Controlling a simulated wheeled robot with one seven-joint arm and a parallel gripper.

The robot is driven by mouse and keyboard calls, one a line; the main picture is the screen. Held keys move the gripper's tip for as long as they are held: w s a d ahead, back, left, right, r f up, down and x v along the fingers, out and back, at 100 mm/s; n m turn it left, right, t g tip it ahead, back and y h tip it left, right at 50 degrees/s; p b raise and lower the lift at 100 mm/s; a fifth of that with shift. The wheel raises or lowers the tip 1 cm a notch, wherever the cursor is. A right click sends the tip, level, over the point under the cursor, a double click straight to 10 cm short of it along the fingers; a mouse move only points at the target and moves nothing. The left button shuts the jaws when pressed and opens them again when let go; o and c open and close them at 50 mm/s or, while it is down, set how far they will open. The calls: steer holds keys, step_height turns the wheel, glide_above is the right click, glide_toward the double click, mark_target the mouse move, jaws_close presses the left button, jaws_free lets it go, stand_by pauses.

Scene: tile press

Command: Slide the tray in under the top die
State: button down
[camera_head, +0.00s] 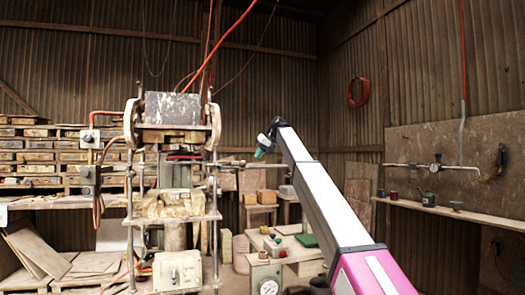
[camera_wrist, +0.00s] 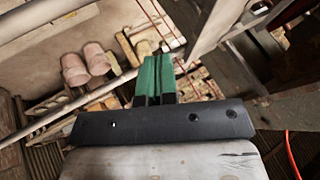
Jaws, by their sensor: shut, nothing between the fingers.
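The tile press stands left of the middle in the head view. Its upper part (camera_head: 172,108), with a grey plate and a wide crosshead, sits high between the posts. I cannot clearly pick out the top die below it. A pale, worn platform (camera_head: 172,219) crosses the posts lower down, with a dusty block on it; I cannot tell whether the platform is the tray. My gripper (camera_head: 261,152) hangs in the air to the right of the press, apart from it. Its green fingers (camera_wrist: 155,80) are together and empty in the wrist view.
A low workbench (camera_head: 295,247) with a green item and a gauge stands right of the press. Wooden pallets (camera_head: 40,155) are stacked at the left. A wall shelf (camera_head: 440,210) runs along the right. Two pinkish cylinders (camera_wrist: 86,63) show in the wrist view.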

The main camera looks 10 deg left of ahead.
steer(key=s+a+f, duration=0.1)
steer(key=a+f, duration=0.2)
steer(key=a, duration=0.2)
steer(key=shift+s+a, duration=0.35)
steer(key=shift+a, duration=0.05)
steer(key=shift+s+a+f, duration=0.1)
steer(key=shift+s+a, duration=0.4)
steer(key=shift+a, duration=0.3)
steer(key=shift+s+a, duration=0.45)
steer(key=shift+a, duration=0.2)
steer(key=shift+s+a, duration=0.4)
steer(key=shift+a, duration=0.3)
